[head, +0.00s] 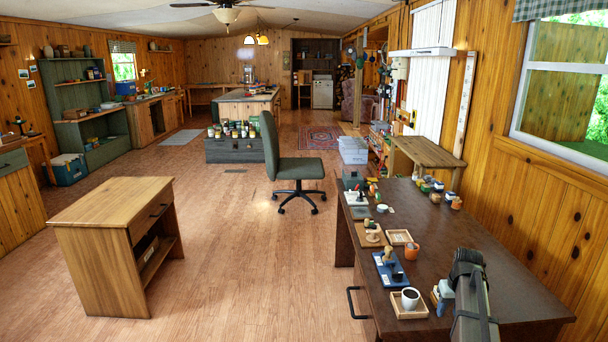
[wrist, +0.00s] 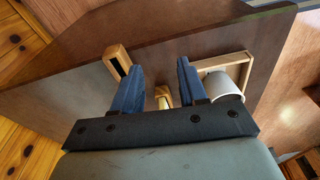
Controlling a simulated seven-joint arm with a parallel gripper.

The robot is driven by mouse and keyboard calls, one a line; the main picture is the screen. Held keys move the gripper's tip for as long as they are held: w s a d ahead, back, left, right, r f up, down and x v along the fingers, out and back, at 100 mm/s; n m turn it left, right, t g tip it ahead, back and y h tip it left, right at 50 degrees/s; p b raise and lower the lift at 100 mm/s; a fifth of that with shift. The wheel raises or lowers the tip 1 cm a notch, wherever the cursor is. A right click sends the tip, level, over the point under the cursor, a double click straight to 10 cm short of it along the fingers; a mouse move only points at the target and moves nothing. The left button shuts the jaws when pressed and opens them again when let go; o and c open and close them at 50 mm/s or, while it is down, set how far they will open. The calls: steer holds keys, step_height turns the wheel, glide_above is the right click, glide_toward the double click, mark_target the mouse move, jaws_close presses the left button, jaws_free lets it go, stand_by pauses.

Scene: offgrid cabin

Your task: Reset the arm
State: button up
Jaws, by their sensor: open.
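The task names only my arm. My gripper (wrist: 158,85) has two blue fingers, apart with a clear gap, above the dark brown desk (wrist: 80,88). A small wooden piece (wrist: 162,96) shows between the fingers, partly hidden by the black crossbar; I see no finger touching it. To the right, close to the right finger, a white mug (wrist: 226,82) stands in a wooden tray (wrist: 226,59). A wooden block with a dark slot (wrist: 117,62) lies left of the left finger. In the head view my grey arm is low over the desk's near right end.
On the desk (head: 480,230) in the head view are the mug (head: 411,297), a blue tray with stampers (head: 382,272), an orange cup (head: 411,250) and several small jars at the back. A green chair (head: 285,160) and wooden stand (head: 120,215) are to the left. Floor between is clear.

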steer(key=s+a+f+g, duration=0.1)
steer(key=s+a+f, duration=0.5)
steer(key=f, duration=0.3)
steer(key=s+a+f+g, duration=0.2)
steer(key=s+a+f, duration=0.45)
steer(key=f, duration=0.35)
steer(key=s+a+f+g, duration=0.1)
steer(key=s+a+f, duration=0.5)
steer(key=f, duration=0.3)
steer(key=s+a+f+g, duration=0.1)
steer(key=s+a+f, duration=0.2)
steer(key=s, duration=0.6)
steer(key=s+a+f+g, duration=0.1)
steer(key=s+a+f, duration=0.2)
steer(key=s, duration=0.5)
steer(key=s+a+f+n+g, duration=0.1)
steer(key=s+a+f+g, duration=0.1)
steer(key=s+f, duration=0.3)
steer(key=s+a, duration=0.1)
steer(key=s, duration=0.3)
steer(key=shift+s+a+f, duration=0.35)
